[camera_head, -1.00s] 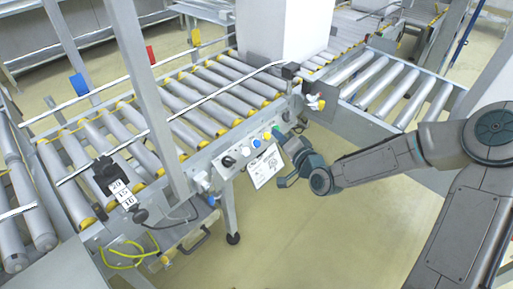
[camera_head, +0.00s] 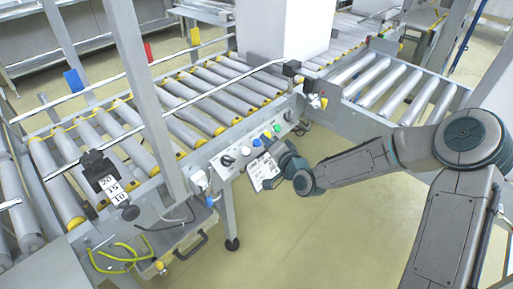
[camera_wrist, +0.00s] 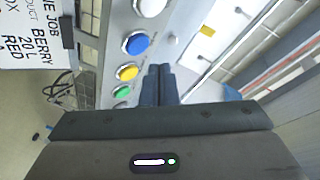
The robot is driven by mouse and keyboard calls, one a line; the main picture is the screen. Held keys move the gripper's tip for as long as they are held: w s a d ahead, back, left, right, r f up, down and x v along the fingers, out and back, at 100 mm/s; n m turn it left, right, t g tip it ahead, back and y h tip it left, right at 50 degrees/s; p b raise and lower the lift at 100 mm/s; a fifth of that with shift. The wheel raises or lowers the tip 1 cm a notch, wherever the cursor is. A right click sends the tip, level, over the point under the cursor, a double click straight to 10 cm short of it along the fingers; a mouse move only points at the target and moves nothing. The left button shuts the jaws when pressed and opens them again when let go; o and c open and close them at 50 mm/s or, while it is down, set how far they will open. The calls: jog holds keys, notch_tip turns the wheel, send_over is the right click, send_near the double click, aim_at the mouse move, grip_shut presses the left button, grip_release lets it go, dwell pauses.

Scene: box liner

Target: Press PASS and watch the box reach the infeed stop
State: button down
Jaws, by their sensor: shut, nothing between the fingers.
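The control panel (camera_head: 240,157) runs along the conveyor's near side. The wrist view shows its row of buttons: white (camera_wrist: 150,7), blue (camera_wrist: 136,43), yellow (camera_wrist: 127,72) and green (camera_wrist: 123,91). No PASS label is readable. My gripper (camera_wrist: 160,68) is shut and empty, its fingertips over the panel to the right of the yellow button in the wrist view. I cannot tell whether they touch the panel. In the head view my gripper (camera_head: 280,149) is at the panel's front. No box is clearly identifiable, and I cannot pick out the infeed stop.
The roller conveyor (camera_head: 195,108) behind the panel looks empty. A tall white block (camera_head: 285,25) stands across it at the back. A job card (camera_head: 264,172) hangs below the panel. Grey posts (camera_head: 150,90) rise at the left. Open floor (camera_head: 310,235) lies in front.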

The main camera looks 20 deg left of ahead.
jog(key=shift+w+a+f, duration=0.15)
jog(key=shift+a+f, duration=0.25)
jog(key=shift+f, duration=0.05)
jog(key=shift+b, duration=0.35)
dwell(1.4)
jog(key=shift+w+a+f, duration=0.1)
jog(key=shift+a+f, duration=0.1)
jog(key=shift+f, duration=0.1)
